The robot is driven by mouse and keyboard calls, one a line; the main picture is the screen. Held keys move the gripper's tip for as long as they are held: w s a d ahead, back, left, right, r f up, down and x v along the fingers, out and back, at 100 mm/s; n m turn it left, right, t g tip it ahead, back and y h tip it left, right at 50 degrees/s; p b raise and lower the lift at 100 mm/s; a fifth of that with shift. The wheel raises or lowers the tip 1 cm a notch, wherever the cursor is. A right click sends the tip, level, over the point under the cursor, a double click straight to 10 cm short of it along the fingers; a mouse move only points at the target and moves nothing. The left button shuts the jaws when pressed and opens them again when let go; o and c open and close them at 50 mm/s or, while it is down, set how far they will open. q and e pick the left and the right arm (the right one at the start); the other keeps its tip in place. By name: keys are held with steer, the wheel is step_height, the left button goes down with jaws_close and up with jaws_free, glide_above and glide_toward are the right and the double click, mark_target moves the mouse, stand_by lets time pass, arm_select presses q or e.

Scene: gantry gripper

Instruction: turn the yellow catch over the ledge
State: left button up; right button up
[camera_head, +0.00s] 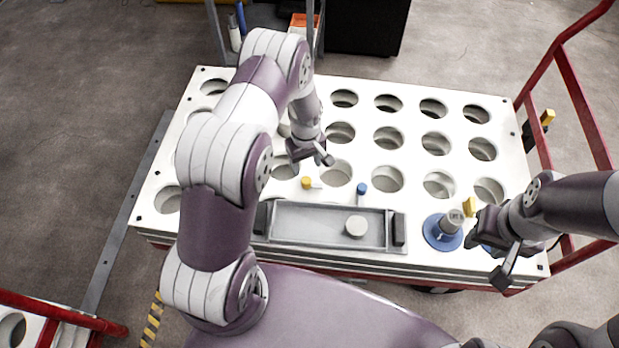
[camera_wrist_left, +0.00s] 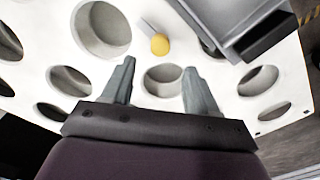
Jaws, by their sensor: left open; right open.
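The yellow catch (camera_head: 306,183) is a small round yellow knob with a short pale lever, set on the white perforated top just behind the grey tray (camera_head: 320,208). In the left wrist view the yellow catch (camera_wrist_left: 160,45) lies ahead of the fingers, with its pale lever pointing away up-left. A similar blue catch (camera_head: 361,188) stands to its right. My left gripper (camera_head: 311,165) is open and empty, behind the yellow catch; its spread fingers also show in the left wrist view (camera_wrist_left: 159,68). My right gripper (camera_head: 488,243) is open at the right. I cannot clearly make out which edge is the ledge.
The tray holds a pale round disc (camera_head: 356,226) and has dark end blocks. A blue-based grey cylinder (camera_head: 451,222) stands left of my right gripper. The white top (camera_head: 412,152) has several round holes. Red rails (camera_head: 575,95) border the right side.

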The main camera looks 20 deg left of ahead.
mark_target(306, 180)
arm_select(q)
step_height(306, 180, down, 8)
steer(key=shift+f+b, duration=0.1)
steer(key=shift+b, duration=0.7)
steer(key=c, duration=1)
